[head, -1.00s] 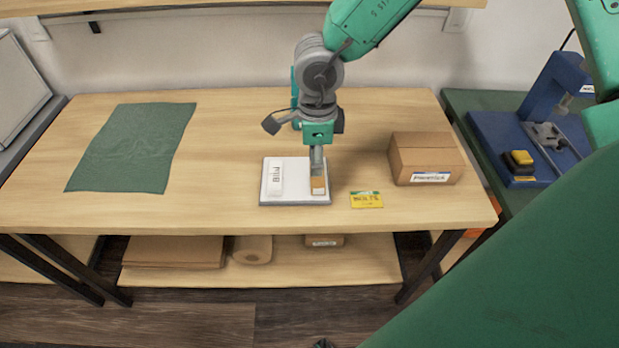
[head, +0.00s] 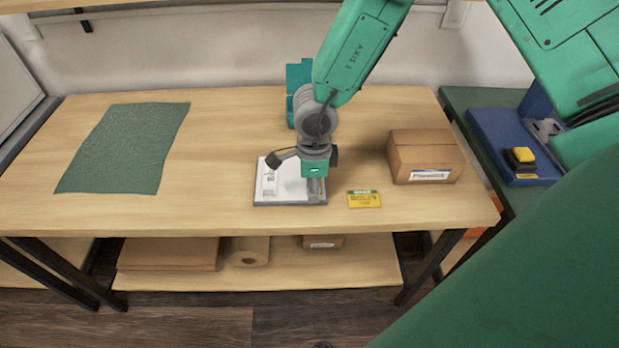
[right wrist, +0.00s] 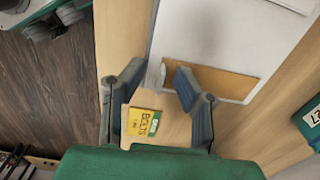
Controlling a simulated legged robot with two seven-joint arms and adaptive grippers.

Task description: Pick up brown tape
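The brown tape (right wrist: 225,80) is a flat tan strip on the white board (right wrist: 205,35) in the right wrist view. It lies along the board's edge nearest my gripper. In the head view my right gripper (head: 314,188) is low over the right side of the white board (head: 292,190) and hides the tape. In the right wrist view the right gripper (right wrist: 160,78) is open, with its two fingers spread apart. One fingertip overlaps the tape in the picture; contact cannot be told. My left gripper is not in view.
A yellow bolts card (head: 364,199) lies right of the board. A cardboard box (head: 426,157) stands farther right. A teal object (head: 299,78) is behind my arm. A green mat (head: 125,148) lies at left, with clear wood between it and the board.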

